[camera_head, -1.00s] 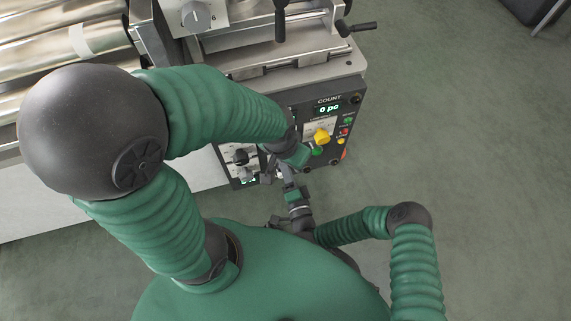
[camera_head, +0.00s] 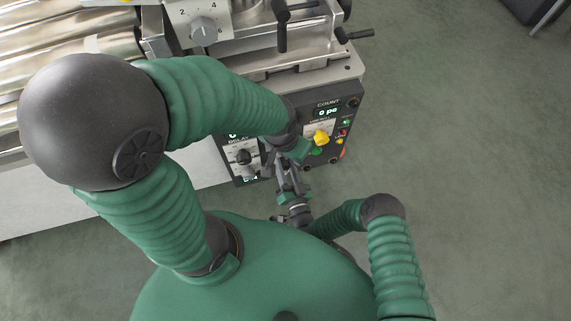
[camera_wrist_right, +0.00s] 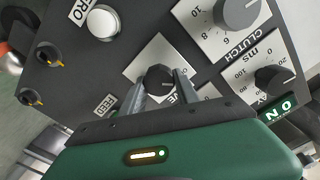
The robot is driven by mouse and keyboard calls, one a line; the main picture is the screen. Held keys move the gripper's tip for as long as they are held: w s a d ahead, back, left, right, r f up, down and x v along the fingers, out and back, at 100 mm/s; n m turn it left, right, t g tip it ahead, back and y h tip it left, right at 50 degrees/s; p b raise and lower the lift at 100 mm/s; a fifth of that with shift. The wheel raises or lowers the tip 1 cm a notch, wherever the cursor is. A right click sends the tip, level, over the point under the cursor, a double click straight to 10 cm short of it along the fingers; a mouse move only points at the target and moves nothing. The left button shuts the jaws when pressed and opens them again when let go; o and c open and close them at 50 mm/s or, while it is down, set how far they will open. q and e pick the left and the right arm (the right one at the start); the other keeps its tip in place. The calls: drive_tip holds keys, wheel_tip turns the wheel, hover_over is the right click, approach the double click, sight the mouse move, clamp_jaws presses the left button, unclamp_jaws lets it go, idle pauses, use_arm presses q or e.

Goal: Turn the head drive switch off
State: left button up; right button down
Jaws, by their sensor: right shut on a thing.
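The switch is a small black knob (camera_wrist_right: 160,78) on a white plate in the right wrist view, with a label partly covered, ending in "VE". My right gripper (camera_wrist_right: 160,90) has one finger on each side of the knob and is shut on it. In the head view my right gripper (camera_head: 284,170) reaches the front panel from below, and the knob is hidden behind my arms. My left arm arches over the panel from the left; its wrist (camera_head: 293,145) is in front of the panel, and its fingers cannot be made out.
The dark control panel (camera_head: 346,105) carries a count display, a yellow knob (camera_head: 320,138) and several small buttons. In the right wrist view a clutch dial (camera_wrist_right: 240,10), a delay dial (camera_wrist_right: 273,80) and a white button (camera_wrist_right: 103,20) are near the gripper. Open floor lies to the right.

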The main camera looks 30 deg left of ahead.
drive_tip(key=shift+s+f+n, duration=0.25)
drive_tip(key=shift+f+n, duration=0.05)
drive_tip(key=shift+f, duration=0.1)
drive_tip(key=c, duration=1.3)
unclamp_jaws()
drive_tip(key=o, duration=0.4)
drive_tip(key=shift+w+r, duration=0.1)
drive_tip(key=shift+w, duration=0.05)
drive_tip(key=shift+r, duration=0.1)
